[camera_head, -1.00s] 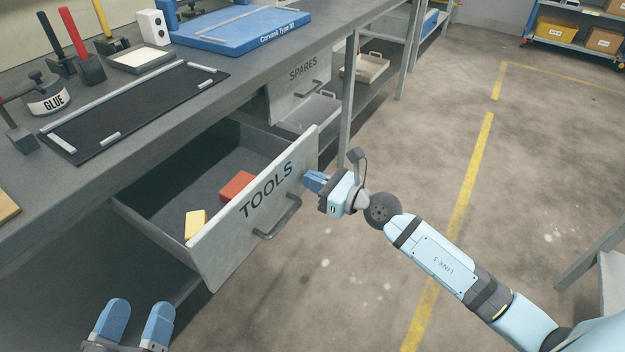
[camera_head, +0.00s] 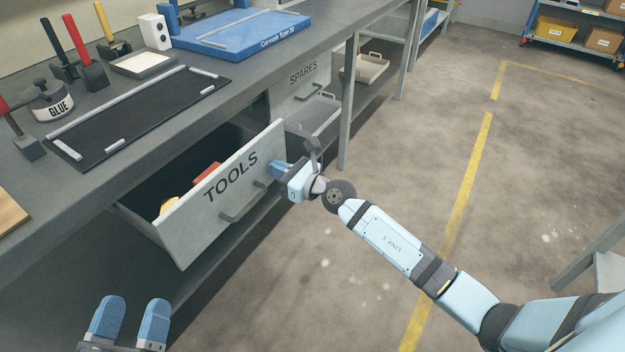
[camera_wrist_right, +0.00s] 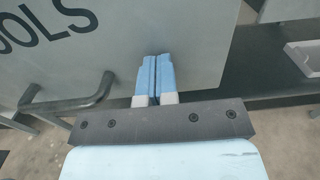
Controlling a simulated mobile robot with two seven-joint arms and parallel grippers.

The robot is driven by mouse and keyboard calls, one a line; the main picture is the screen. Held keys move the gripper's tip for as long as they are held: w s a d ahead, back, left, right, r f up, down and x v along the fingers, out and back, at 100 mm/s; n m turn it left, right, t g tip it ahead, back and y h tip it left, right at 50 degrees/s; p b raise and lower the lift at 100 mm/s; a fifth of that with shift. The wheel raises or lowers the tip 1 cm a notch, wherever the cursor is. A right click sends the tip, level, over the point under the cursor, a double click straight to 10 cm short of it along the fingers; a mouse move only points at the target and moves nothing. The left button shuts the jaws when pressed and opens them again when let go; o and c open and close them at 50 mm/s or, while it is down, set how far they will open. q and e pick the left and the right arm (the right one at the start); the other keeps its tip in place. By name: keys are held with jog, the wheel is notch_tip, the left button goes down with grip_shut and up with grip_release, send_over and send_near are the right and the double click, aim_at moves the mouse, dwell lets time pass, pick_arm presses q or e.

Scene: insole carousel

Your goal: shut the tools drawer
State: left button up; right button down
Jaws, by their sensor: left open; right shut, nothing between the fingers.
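The tools drawer (camera_head: 190,222) is partly open under the workbench, with a grey front lettered TOOLS and a bar handle (camera_head: 250,199). A red block (camera_head: 206,171) and a yellow block (camera_head: 169,205) show inside, partly hidden by the front. My right gripper (camera_head: 274,169) is shut and empty, its fingertips at the drawer front near its right end. In the right wrist view the shut blue fingers (camera_wrist_right: 153,78) point at the drawer front, right of the handle (camera_wrist_right: 80,103); they look to be touching it. My left gripper (camera_head: 130,318) is open and empty, below and in front of the drawer.
The spares drawer (camera_head: 303,86) is to the right, beside a bench leg (camera_head: 348,110). The bench top holds a glue pot (camera_head: 52,101), a black mat (camera_head: 135,112) and a blue fixture (camera_head: 240,33). The floor in front is clear.

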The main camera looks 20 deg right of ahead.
jog(key=b+x, duration=0.1)
jog(key=x, duration=1.1)
jog(key=shift+w+a, duration=0.15)
jog(key=shift+w, duration=0.05)
jog(key=shift+w+a, duration=0.2)
jog(key=shift+w, duration=0.05)
jog(key=shift+w+a, duration=0.1)
jog(key=shift+w, duration=0.1)
jog(key=shift+r, duration=0.25)
jog(key=shift+r, duration=0.1)
